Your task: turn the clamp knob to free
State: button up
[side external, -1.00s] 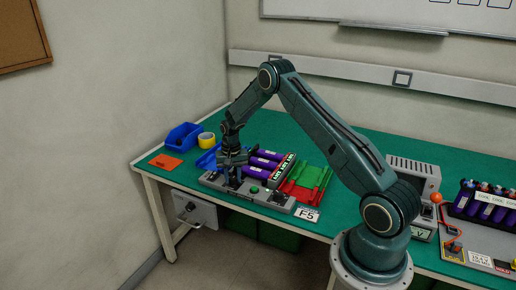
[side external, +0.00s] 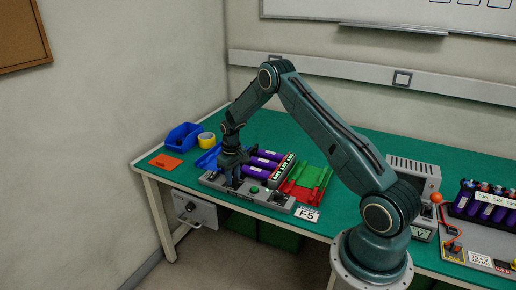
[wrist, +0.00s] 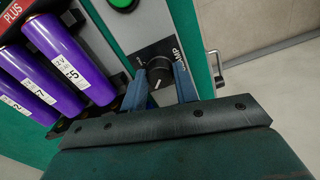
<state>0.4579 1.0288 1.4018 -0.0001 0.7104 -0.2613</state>
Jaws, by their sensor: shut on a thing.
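The clamp knob (wrist: 158,72) is round and black with a white pointer line, on the grey fixture panel (wrist: 150,25). A partly hidden label ending in "AMP" is beside it. In the wrist view my gripper (wrist: 160,80) has its two blue fingers on either side of the knob, shut on it. The pointer line shows between the fingers, but the scale around the knob is mostly covered. In the side view my gripper (side external: 234,180) is down at the left end of the grey fixture (side external: 278,201), and hides the knob there.
Purple cells (wrist: 55,65) lie close beside the knob, next to a red PLUS block (wrist: 18,12). A green button (wrist: 122,3) is on the same panel. A crank handle (wrist: 216,70) sits past the bench edge. Red and green pieces (side external: 307,182) lie right of the fixture.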

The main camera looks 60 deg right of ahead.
aim_at(233, 178)
dwell(0.4)
jog(key=o, duration=1)
jog(key=shift+c, duration=0.2)
notch_tip(233, 178, up, 14)
